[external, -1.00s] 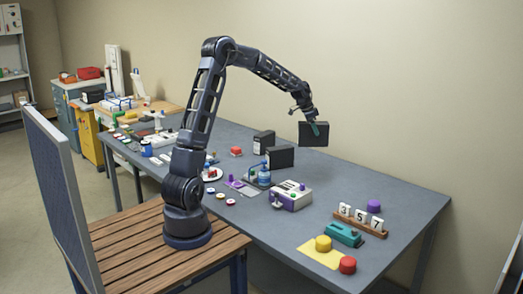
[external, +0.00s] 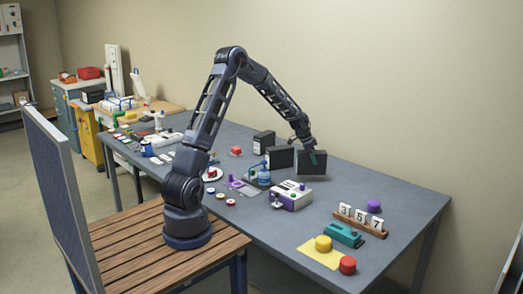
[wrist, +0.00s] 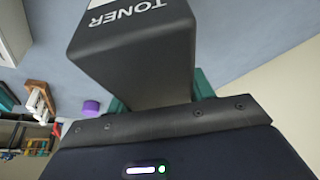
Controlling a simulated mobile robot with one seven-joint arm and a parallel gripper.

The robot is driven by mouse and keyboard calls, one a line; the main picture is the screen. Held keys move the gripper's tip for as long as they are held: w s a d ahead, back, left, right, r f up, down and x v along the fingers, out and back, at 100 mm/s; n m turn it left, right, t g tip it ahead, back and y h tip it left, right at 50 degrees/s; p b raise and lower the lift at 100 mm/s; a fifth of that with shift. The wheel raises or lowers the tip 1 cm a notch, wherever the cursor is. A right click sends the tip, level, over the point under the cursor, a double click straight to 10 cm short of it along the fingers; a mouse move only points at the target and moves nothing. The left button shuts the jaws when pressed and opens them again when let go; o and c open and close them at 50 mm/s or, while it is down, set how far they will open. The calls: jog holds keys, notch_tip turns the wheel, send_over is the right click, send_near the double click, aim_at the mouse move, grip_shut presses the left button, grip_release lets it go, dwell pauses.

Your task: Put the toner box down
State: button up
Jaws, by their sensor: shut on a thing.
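The toner box (external: 311,165), black with a white TONER label, is upright at the back of the grey table, beside another black box. It fills the upper middle of the wrist view (wrist: 135,55). My gripper (external: 313,156) is shut on it from above, with teal fingers (wrist: 203,84) on either side of it. The box's lower edge is at or very near the table top; I cannot tell if it touches.
Two similar black boxes (external: 279,158) (external: 264,142) stand just left of it. A white and purple device (external: 290,196) is in front. A number-tile rack (external: 361,220) and purple cylinder (external: 374,206) are to the right. The table (external: 400,190) is clear toward the back right.

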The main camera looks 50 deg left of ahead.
jog(key=shift+f, duration=1.85)
jog(key=shift+f, duration=0.15)
jog(key=o, duration=1.3)
